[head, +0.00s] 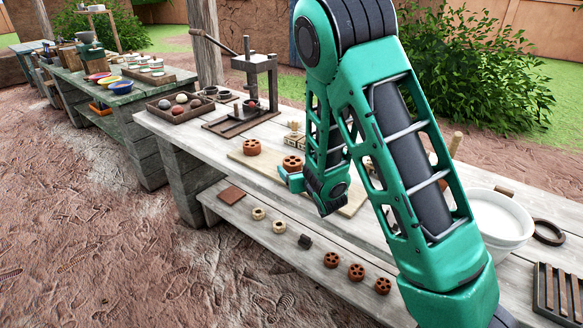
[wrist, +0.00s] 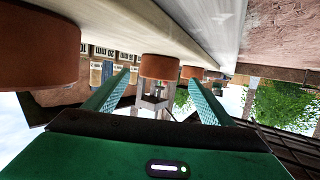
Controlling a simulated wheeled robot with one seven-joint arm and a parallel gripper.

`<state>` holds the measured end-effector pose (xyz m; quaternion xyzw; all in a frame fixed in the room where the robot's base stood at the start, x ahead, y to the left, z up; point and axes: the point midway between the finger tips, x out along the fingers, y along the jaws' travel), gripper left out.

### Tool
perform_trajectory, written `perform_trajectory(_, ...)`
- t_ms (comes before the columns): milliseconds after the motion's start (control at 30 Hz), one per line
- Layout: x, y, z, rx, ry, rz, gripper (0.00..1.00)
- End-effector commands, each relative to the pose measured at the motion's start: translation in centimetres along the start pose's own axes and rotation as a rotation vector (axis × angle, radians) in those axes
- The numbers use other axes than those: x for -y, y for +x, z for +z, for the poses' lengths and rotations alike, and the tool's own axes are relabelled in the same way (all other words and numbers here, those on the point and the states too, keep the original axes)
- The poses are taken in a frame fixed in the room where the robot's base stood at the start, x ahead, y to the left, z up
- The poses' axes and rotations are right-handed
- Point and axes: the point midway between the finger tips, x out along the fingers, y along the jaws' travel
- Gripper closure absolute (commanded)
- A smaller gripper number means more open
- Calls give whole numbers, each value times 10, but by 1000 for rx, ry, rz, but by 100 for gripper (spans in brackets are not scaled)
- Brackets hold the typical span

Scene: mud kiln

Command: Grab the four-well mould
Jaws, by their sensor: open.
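Several round terracotta pieces with holes in their tops stand on a pale board (head: 345,208) on the bench. One is at the board's left end (head: 252,147), another is close to my gripper (head: 284,178). I cannot tell which, if any, is the four-well mould; well counts are too small to read. In the wrist view, which looks upside down, my gripper (wrist: 160,78) is open, its green fingers apart. A terracotta piece (wrist: 158,66) shows between the fingertips, apparently beyond them. A larger one (wrist: 40,50) is close on the left. My arm hides part of the board.
The lower shelf holds terracotta pieces (head: 356,272), pale rings (head: 279,227), a dark block (head: 305,241) and a flat tile (head: 231,195). A dark press (head: 253,85) and a tray of balls (head: 180,106) stand left. A white bowl (head: 497,222) and slatted rack (head: 558,291) are right.

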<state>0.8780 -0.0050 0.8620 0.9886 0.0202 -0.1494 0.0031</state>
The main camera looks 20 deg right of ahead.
Motion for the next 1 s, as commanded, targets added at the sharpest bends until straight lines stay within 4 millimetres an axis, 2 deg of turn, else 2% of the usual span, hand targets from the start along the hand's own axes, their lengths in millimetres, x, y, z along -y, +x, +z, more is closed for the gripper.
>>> perform_trajectory(100,-3,18,0,1,1,2,24)
perform_trajectory(267,-3,36,0,1,0,1,24)
perform_trajectory(567,-3,40,0,1,0,1,24)
perform_trajectory(700,-3,40,0,1,0,1,55)
perform_trajectory(800,-3,40,0,1,0,1,75)
perform_trajectory(1000,-3,40,-1,0,1,1,75)
